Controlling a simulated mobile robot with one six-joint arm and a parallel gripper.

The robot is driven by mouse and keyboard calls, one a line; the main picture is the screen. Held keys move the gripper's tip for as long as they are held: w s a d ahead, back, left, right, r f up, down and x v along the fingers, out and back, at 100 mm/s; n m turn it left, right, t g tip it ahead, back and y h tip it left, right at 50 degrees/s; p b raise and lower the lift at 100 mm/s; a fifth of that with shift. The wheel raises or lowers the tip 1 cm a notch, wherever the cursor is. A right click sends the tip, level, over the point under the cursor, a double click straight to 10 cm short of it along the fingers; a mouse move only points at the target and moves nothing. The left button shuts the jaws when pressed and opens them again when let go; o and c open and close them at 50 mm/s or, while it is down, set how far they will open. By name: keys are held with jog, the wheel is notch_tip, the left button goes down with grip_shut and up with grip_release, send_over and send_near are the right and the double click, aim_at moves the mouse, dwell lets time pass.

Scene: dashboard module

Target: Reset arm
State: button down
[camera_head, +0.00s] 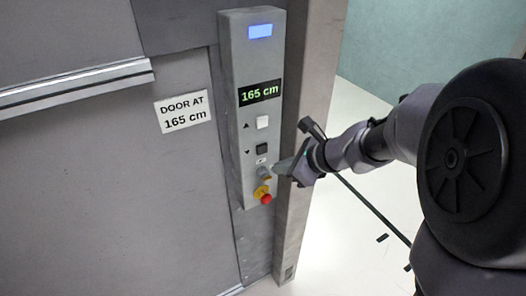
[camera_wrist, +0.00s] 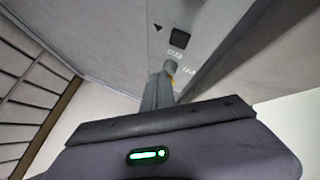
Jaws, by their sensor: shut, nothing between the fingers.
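My gripper (camera_head: 277,169) is shut and empty. In the head view its tip is at the lower part of a grey control panel (camera_head: 231,130), beside a grey knob (camera_head: 264,173). I cannot tell whether it touches the knob. In the wrist view the shut fingers (camera_wrist: 160,90) point at the panel face (camera_wrist: 205,30) and partly hide the knob. The panel has a white up button (camera_head: 263,122), a dark down button (camera_head: 263,149), and a red button (camera_head: 266,198) on a yellow base. Its display (camera_head: 260,92) reads 165 cm.
A sign (camera_head: 185,112) reading "DOOR AT 165 cm" is on the grey door (camera_head: 90,190) left of the panel. A grey post (camera_head: 310,80) stands right of the panel. Open pale floor (camera_head: 350,240) lies to the right.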

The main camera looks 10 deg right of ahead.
jog(key=shift+s+d, duration=0.1)
jog(key=shift+s, duration=0.05)
jog(key=s+a+n+g+h+b, duration=0.1)
jog(key=s+a+n+b, duration=0.1)
jog(key=s+n, duration=0.8)
jog(key=s+a+f+n+h+b, duration=0.1)
jog(key=s+a+n+h+b, duration=0.1)
jog(key=s+n, duration=0.8)
jog(key=s+a+b, duration=0.1)
jog(key=s+b, duration=0.1)
jog(key=s, duration=0.1)
jog(key=shift+s+f+n+g+h+b, duration=0.2)
jog(key=shift+n+g+h+b, duration=0.1)
jog(key=shift+g+b, duration=0.1)
dwell(1.3)
